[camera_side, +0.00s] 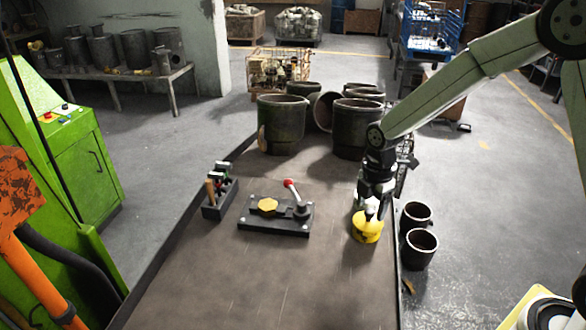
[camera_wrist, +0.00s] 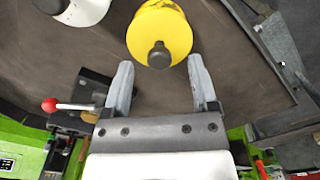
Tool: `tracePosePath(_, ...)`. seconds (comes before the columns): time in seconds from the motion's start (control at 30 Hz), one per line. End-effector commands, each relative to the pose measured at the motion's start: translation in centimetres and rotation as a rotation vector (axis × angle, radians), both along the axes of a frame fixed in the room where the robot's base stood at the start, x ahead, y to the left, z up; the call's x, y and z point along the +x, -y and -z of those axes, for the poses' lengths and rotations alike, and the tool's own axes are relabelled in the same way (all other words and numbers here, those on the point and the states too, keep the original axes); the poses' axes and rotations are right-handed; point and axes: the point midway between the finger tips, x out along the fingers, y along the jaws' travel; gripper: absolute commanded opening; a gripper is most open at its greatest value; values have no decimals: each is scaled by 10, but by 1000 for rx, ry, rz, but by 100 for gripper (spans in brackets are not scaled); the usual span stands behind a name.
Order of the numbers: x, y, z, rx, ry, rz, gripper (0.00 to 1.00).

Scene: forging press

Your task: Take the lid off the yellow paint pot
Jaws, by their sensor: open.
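The yellow paint pot (camera_side: 367,229) stands upright near the right edge of the dark workbench. The wrist view shows the yellow pot (camera_wrist: 150,28) from above, with a dark round knob (camera_wrist: 159,55) on its lid. My gripper (camera_side: 371,209) points down just above the pot and hides part of its top in the side view. In the wrist view my gripper (camera_wrist: 160,73) has its two grey fingers spread wide with nothing between them. The knob lies just beyond the fingertips, roughly centred between them. The lid appears to be on the pot.
A dark clamp plate (camera_side: 275,218) with a red-ball lever (camera_side: 288,184) and a small tool holder (camera_side: 219,197) lie left. Large crucibles (camera_side: 283,125) stand behind. The bench front is clear.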

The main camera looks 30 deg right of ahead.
Motion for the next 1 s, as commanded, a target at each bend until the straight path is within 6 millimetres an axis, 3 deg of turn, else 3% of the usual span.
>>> tracePosePath(0.3,0,0,26,0,-1,0,75)
tracePosePath(0.8,0,0,26,0,0,0,75)
tracePosePath(0.83,0,0,26,0,0,0,72)
tracePosePath(0.87,0,0,26,0,0,0,62)
tracePosePath(1.0,0,0,26,0,0,0,18)
